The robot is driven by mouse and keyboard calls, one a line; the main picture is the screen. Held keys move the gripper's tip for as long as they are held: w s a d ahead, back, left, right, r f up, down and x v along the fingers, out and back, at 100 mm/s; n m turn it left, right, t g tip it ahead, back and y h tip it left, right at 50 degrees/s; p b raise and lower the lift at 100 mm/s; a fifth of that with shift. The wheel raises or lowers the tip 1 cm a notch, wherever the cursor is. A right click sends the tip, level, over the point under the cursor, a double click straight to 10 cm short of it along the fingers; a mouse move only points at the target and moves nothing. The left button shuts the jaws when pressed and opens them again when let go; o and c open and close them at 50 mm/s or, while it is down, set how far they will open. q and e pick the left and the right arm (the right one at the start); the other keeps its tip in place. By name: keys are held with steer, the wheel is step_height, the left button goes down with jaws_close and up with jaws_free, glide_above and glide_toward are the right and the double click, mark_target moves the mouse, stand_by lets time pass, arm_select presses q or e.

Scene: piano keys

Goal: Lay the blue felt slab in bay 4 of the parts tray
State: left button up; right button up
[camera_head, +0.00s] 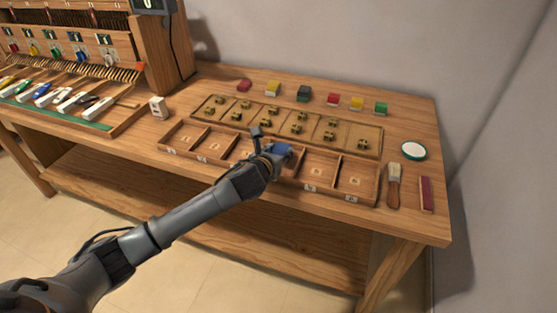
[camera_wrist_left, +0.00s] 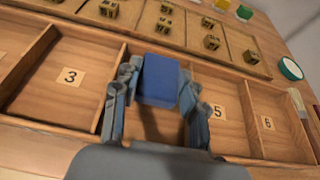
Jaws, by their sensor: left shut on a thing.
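The blue felt slab (camera_head: 284,149) is held between the fingers of my left gripper (camera_head: 276,153). In the left wrist view the slab (camera_wrist_left: 161,80) sits upright between the two fingers of my left gripper (camera_wrist_left: 158,88), which are shut on its sides. The parts tray (camera_head: 340,196) is a long wooden tray with numbered bays along the table's front. The slab is over the bay between those marked 3 and 5; that bay's label is hidden. A dark shadow lies below the slab; its exact height is unclear. My right gripper is out of view.
Behind the parts tray lies a flat wooden board (camera_head: 372,142) with several small brass-coloured blocks. Coloured blocks stand in a row farther back. A brush (camera_head: 394,186), a dark red bar (camera_head: 426,193) and a round green-rimmed dish (camera_head: 414,151) are at the right.

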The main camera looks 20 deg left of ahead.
arm_select(q)
steer(key=shift+f, duration=1.45)
steer(key=shift+f, duration=0.1)
steer(key=o, duration=0.9)
steer(key=shift+c, duration=0.2)
steer(key=shift+s+r, duration=0.2)
steer(key=shift+s, duration=0.05)
steer(key=v, duration=1.1)
steer(key=shift+s+p, duration=0.25)
steer(key=shift+p, duration=0.15)
steer(key=shift+r, duration=0.15)
